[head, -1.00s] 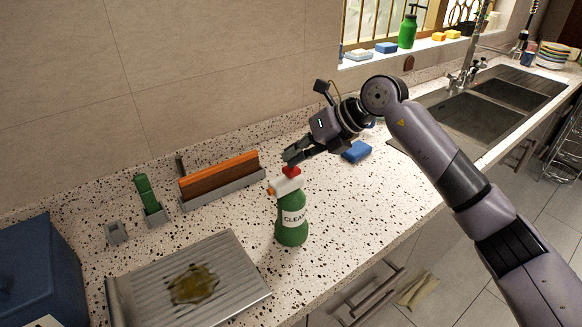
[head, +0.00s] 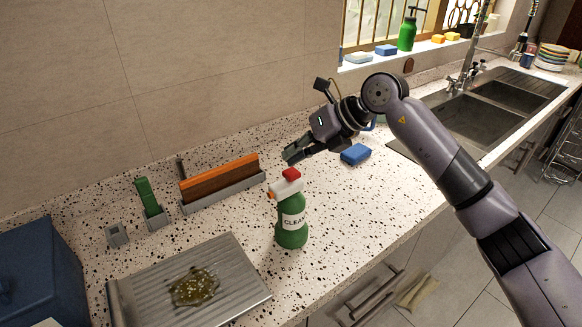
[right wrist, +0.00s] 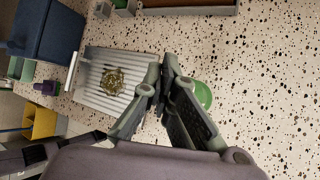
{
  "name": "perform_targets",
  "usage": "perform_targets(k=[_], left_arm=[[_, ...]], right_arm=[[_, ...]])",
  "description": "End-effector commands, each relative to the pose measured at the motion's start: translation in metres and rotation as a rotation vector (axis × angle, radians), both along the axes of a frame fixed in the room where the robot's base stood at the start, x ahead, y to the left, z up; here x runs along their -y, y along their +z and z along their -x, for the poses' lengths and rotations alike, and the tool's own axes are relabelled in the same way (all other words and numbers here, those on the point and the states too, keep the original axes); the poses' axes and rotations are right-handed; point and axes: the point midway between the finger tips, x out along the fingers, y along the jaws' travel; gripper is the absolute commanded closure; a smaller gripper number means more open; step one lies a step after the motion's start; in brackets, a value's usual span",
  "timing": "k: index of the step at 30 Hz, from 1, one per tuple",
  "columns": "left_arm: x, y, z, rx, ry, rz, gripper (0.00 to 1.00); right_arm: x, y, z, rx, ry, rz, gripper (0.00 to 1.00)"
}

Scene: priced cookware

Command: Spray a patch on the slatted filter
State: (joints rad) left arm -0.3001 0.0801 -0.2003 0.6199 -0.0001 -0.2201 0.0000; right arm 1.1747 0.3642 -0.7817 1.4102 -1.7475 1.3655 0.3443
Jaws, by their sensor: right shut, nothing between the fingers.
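The green spray bottle (head: 291,222) stands upright on the counter, its white-and-red spray head (head: 288,182) facing left. The grey slatted filter (head: 232,256) lies at the lower left, with a brownish patch (head: 194,287) carrying pale flecks. My right gripper (head: 287,156) is shut and empty, just above and behind the red top of the bottle. I cannot tell if it touches it. In the right wrist view, the fingers (right wrist: 160,88) partly hide the green bottle (right wrist: 203,95), and the filter (right wrist: 92,96) with its patch (right wrist: 113,80) shows to the left. My left gripper is not in view.
A blue box (head: 42,268) stands left of the filter. A grey holder with an orange-brown block (head: 220,178) and a green-handled item (head: 148,197) are behind. A blue sponge (head: 356,154) lies right of the bottle. The sink (head: 480,120) is at the right.

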Motion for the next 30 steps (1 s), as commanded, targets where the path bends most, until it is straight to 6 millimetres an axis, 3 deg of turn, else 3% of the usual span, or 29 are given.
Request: perform_targets(k=[13, 30], left_arm=[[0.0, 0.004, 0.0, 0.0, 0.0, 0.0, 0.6], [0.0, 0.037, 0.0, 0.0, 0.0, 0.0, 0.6]], right_arm=[[0.0, 0.007, 0.0, 0.0, -0.001, 0.001, 1.0], [0.0, 0.061, 0.0, 0.001, 0.0, 0.001, 1.0]])
